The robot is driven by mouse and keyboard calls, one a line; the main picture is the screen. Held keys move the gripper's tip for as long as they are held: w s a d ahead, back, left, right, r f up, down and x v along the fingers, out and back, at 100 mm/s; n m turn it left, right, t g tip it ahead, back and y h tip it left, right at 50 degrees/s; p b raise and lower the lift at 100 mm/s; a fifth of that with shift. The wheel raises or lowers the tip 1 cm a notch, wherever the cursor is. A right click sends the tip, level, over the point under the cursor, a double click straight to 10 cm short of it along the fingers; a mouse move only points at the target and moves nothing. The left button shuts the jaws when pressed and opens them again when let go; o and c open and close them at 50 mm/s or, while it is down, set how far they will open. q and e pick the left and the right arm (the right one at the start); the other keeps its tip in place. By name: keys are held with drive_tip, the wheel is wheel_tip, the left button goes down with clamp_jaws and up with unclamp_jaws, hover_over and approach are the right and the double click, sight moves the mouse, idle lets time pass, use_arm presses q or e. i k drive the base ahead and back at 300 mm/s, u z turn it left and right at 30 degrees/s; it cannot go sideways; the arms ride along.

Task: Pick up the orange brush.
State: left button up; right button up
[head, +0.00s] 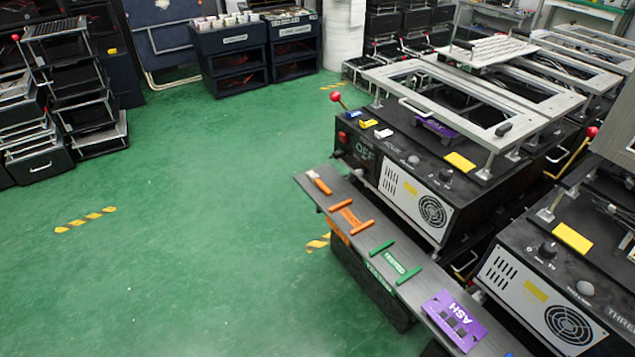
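An orange brush (322,186) with a pale end lies near the far left end of a long grey shelf (376,212) in the head view. The shelf runs along the front of the black machines. The brush lies apart from the other pieces on the shelf, and nothing covers it. Neither my left nor my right gripper shows in this view.
A black machine (400,160) with a red-knobbed lever (336,97) stands behind. The green floor (190,230) is clear.

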sight(314, 177)
drive_tip(key=z, duration=0.45)
drive_tip(key=k, duration=0.25)
drive_tip(key=u, duration=1.2)
drive_tip(key=i, duration=1.55)
drive_tip(key=z, duration=1.2)
drive_tip(key=i, duration=0.75)
drive_tip(key=z, duration=0.8)
